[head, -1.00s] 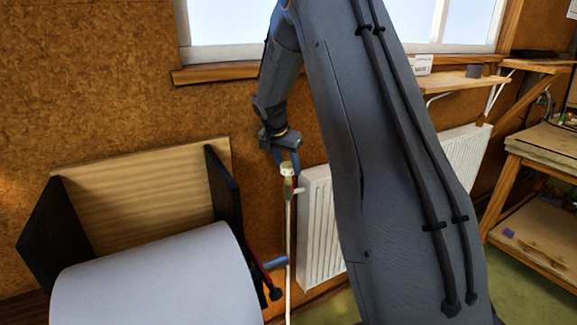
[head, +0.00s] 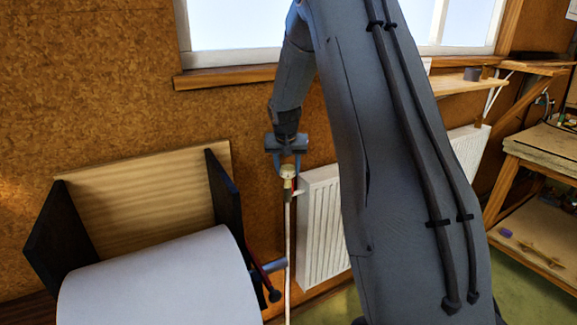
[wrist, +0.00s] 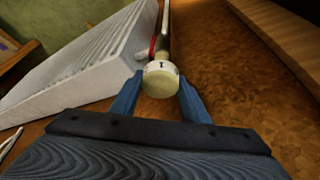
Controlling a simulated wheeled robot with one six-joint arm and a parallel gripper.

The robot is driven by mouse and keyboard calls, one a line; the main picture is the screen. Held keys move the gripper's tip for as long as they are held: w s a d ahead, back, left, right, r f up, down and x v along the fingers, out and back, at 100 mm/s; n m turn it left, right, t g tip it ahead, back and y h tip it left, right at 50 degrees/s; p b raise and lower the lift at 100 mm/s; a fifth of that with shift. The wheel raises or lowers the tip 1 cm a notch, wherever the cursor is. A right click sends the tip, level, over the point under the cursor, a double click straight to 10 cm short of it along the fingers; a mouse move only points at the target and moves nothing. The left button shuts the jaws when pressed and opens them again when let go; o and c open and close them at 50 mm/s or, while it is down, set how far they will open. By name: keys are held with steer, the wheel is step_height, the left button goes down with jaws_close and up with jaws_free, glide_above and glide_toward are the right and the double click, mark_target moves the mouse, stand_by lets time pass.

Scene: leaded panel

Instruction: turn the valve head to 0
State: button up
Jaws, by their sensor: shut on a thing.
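The valve head (head: 288,171) is a small cream and white knob on top of a thin white pipe, left of the radiator. In the wrist view the valve head (wrist: 161,84) shows a pale round end and a white band with a dark mark like a "1" or "I". My gripper (head: 287,166) comes down on it from above. In the wrist view the blue fingers of my gripper (wrist: 160,88) stand on either side of the head, shut on it. I see no 0 on the visible part of the band.
A white radiator (head: 320,235) stands close to the right of the valve. To the left is a dark-sided wooden holder (head: 140,200) with a large white roll (head: 160,285). A window sill (head: 225,76) runs above. A wooden bench (head: 540,150) stands at the far right.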

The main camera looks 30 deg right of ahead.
steer(key=n+y+p, duration=0.1)
steer(key=n, duration=0.2)
steer(key=shift+r, duration=0.1)
steer(key=n+y, duration=0.1)
steer(key=n, duration=0.1)
steer(key=shift+n+t+b, duration=0.3)
steer(key=shift+b, duration=0.1)
steer(key=n+b, duration=0.1)
steer(key=b, duration=0.1)
steer(key=n+y+b, duration=0.1)
steer(key=n+b, duration=0.1)
steer(key=n+y+b, duration=0.1)
steer(key=n+b, duration=0.1)
steer(key=shift+f, duration=0.25)
steer(key=n+y+b, duration=0.1)
steer(key=n, duration=0.1)
steer(key=n+g+b, duration=0.1)
steer(key=n+b, duration=0.1)
steer(key=n, duration=0.1)
steer(key=shift+r+y, duration=0.15)
steer(key=shift+y, duration=0.25)
steer(key=shift+g+b, duration=0.3)
steer(key=shift+b, duration=0.05)
steer(key=o, duration=1.1)
steer(key=shift+c, duration=0.2)
steer(key=shift+r, duration=0.1)
